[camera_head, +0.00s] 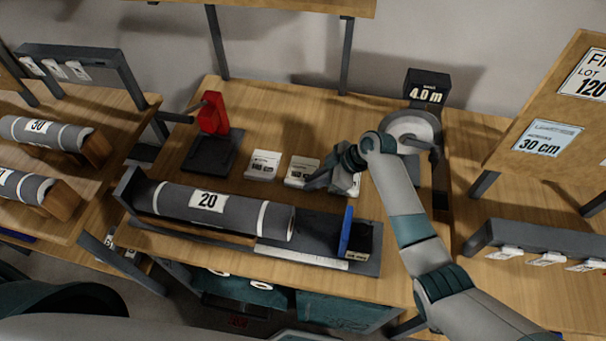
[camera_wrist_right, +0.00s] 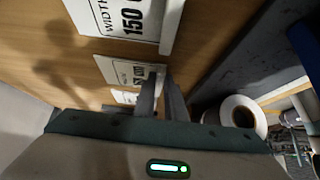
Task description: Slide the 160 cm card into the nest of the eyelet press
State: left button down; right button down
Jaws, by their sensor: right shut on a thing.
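The eyelet press (camera_head: 213,115) is red with a dark base (camera_head: 203,157), standing upright at the back left of the bench. Three white cards lie in a row to its right. My right gripper (camera_head: 316,183) is shut at the front edge of the middle card (camera_head: 301,168), which I take for the 160 cm card; its print is too small to read surely. In the right wrist view the fingers (camera_wrist_right: 163,92) meet at the edge of this card (camera_wrist_right: 122,70). The card beyond (camera_wrist_right: 125,15) reads 150. The press nest is not clear. My left gripper is not in view.
A grey roll (camera_head: 170,197) marked 20 lies in a trough along the front, with a blue stop (camera_head: 346,228) at its right. The left card (camera_head: 263,164) lies between gripper and press. A black 4.0 m display (camera_head: 428,86) stands at the back right.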

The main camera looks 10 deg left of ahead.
jog(key=shift+w+d, duration=0.15)
dwell(0.5)
jog(key=shift+r, duration=0.1)
jog(key=shift+r+p, duration=0.55)
jog(key=d+r+m+p, duration=0.1)
jog(key=d+r+p, duration=0.3)
jog(key=r, duration=0.8)
jog(key=s+d+r+m+t+b, duration=0.2)
jog(key=d+b, duration=0.4)
jog(key=d, duration=0.6)
jog(key=s+d+r+m+t+h+b, duration=0.1)
jog(key=s+d+r+m+b, duration=0.3)
jog(key=d, duration=0.8)
jog(key=s+r+t+b, duration=0.1)
jog(key=s, duration=0.1)
jog(key=shift+s+d+b, duration=0.15)
jog(key=shift+s+b, duration=0.2)
jog(key=shift+s, duration=0.05)
jog(key=shift+f, duration=0.1)
